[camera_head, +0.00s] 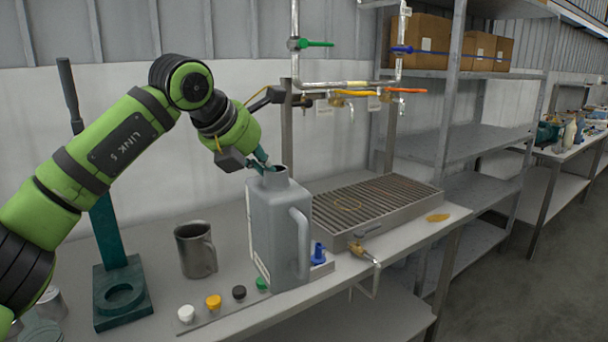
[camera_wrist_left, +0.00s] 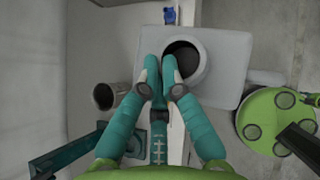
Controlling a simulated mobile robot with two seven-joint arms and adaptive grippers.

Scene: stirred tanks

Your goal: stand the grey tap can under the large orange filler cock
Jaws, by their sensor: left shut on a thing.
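The grey tap can (camera_head: 275,235) is upright at the bench's front, with its side handle to the right. My left gripper (camera_head: 262,164) is shut on the rim of its neck, from above. In the wrist view the left fingertips (camera_wrist_left: 158,72) pinch the left wall of the can's round neck (camera_wrist_left: 187,60). I cannot tell whether its base touches the bench. Two filler cocks hang from the pipe behind the grated tray: one with an amber lever (camera_head: 356,94), one with an orange lever (camera_head: 408,90). My right gripper is out of view.
The grated tray (camera_head: 365,215) lies right of the can, with a brass tap (camera_head: 362,251) at its front. A metal mug (camera_head: 195,250) and green stand (camera_head: 123,290) are left. Several coloured caps (camera_head: 213,301) line the front edge. A blue piece (camera_head: 319,254) is close right.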

